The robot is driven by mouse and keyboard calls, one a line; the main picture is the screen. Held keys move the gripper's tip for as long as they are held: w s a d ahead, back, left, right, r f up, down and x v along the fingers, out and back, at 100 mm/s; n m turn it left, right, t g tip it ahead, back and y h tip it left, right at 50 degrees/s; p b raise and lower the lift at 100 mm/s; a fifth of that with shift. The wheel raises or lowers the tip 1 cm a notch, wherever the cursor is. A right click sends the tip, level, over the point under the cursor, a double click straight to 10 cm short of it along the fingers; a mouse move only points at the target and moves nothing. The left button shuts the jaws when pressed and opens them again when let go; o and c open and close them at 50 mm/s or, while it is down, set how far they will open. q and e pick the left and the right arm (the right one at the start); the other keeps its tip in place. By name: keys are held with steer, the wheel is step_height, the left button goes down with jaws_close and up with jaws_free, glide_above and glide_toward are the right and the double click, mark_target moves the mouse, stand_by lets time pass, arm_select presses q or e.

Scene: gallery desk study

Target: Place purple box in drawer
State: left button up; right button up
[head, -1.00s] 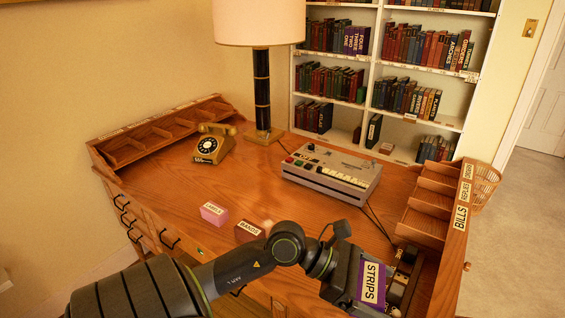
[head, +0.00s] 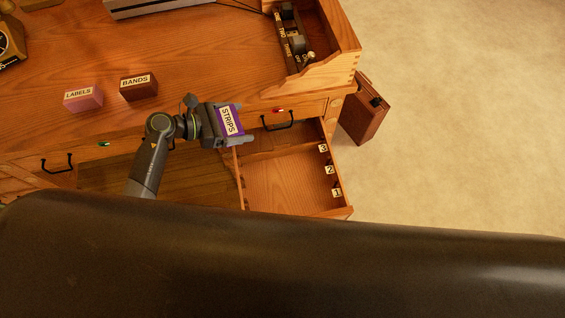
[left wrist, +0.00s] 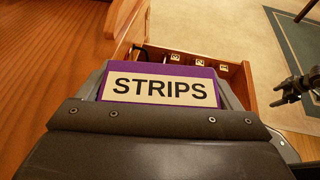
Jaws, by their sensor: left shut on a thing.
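The purple box (head: 228,120) with a "STRIPS" label is held between the fingers of my left gripper (head: 236,122), which is shut on it. In the left wrist view the purple box (left wrist: 160,86) fills the middle, label towards the camera. The drawer (head: 285,180) at the right of the desk front is pulled open, with tags 1, 2 and 3 along its right side. The box is above and just left of the drawer's back part. The drawer (left wrist: 236,75) shows beyond the box in the left wrist view.
A pink "LABELS" box (head: 83,98) and a brown "BANDS" box (head: 138,87) stand on the desk (head: 180,45). A wooden organizer (head: 330,50) is at the desk's right end. A brown case (head: 366,110) stands on the floor right of the drawer.

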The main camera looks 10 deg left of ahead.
arm_select(q)
steer(key=s+d+f+m+g+h+b, duration=0.1)
steer(key=s+d+f+m+g, duration=0.2)
steer(key=d+f, duration=0.65)
steer(key=m+g+b, duration=0.2)
steer(key=m+g, duration=0.1)
steer(key=g, duration=0.1)
glide_above(307, 196)
step_height(307, 196, down, 6)
steer(key=r, duration=0.1)
steer(key=f, duration=0.1)
steer(key=f+b, duration=0.1)
steer(key=f, duration=0.1)
steer(key=s+f, duration=0.1)
steer(key=f, duration=0.1)
steer(key=shift+a+f, duration=0.1)
steer(key=shift+f, duration=0.05)
steer(key=shift+f+b, duration=1.6)
steer(key=shift+f, duration=0.95)
steer(key=shift+f, duration=0.1)
steer(key=shift+f, duration=0.15)
steer(key=o, duration=0.7)
steer(key=shift+o, duration=0.2)
